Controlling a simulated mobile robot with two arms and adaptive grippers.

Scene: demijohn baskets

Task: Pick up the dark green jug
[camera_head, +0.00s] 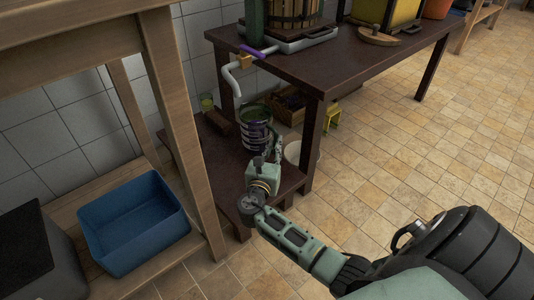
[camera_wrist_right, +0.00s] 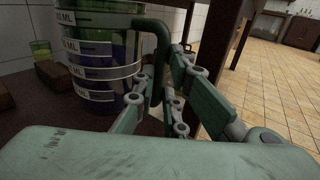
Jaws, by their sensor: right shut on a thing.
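The dark green jug (camera_head: 256,132) with pale and dark measuring bands is at the lower shelf of the dark brown table, upright. My right gripper (camera_head: 270,150) is at its near right side. In the right wrist view the jug (camera_wrist_right: 95,48) shows large at the left with "ML" marks. Its green handle (camera_wrist_right: 160,42) comes down between the fingers of the right gripper (camera_wrist_right: 158,95), which is shut on it. The jug's base is partly hidden, and I cannot tell whether it touches the shelf. My left gripper is not in view.
The dark table's top (camera_head: 320,62) overhangs the shelf (camera_head: 222,165), with a table leg (camera_head: 313,145) close right. A yellow-green cup (camera_head: 206,102) and brown block (camera_head: 219,121) sit behind left. A white bucket (camera_head: 303,152) stands right; a blue bin (camera_head: 135,222) is left.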

